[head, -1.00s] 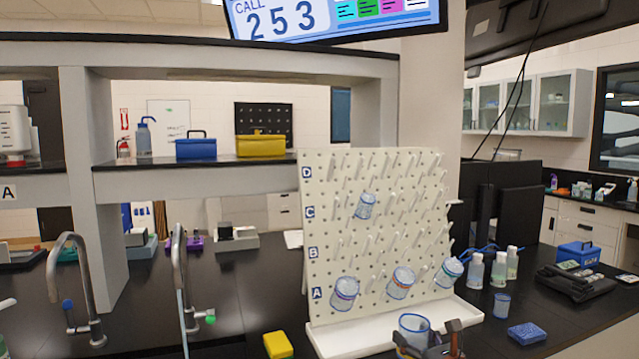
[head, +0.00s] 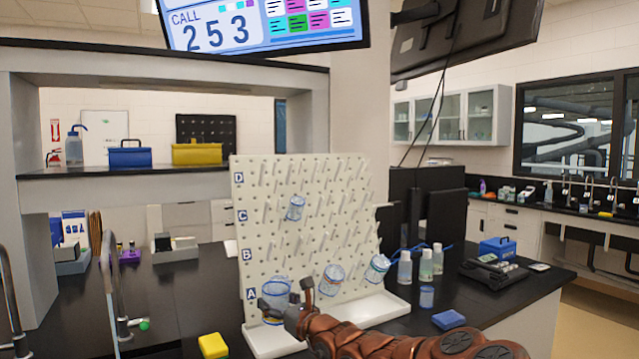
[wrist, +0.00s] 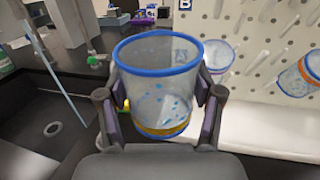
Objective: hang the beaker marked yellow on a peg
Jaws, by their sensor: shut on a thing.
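My gripper (head: 286,296) is shut on a clear beaker (wrist: 155,85) with a blue rim and a yellow-orange band near its base. In the wrist view it is upright, mouth up, between the two fingers (wrist: 160,108), with blue drops on it. In the head view it is in front of the board's lower left, overlapping a hung beaker there. The white pegboard (head: 330,225) has rows marked A to D. Hung beakers show low on it, one with a reddish band (head: 332,279) and another (head: 377,268) at right. One more (head: 296,208) hangs near row C.
Many upper pegs are bare. A white drip tray (head: 390,306) lies under the board. A yellow block (head: 213,346), a blue block (head: 448,320), a small cup (head: 427,297) and bottles (head: 405,268) stand near. Taps (head: 110,285) rise at left.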

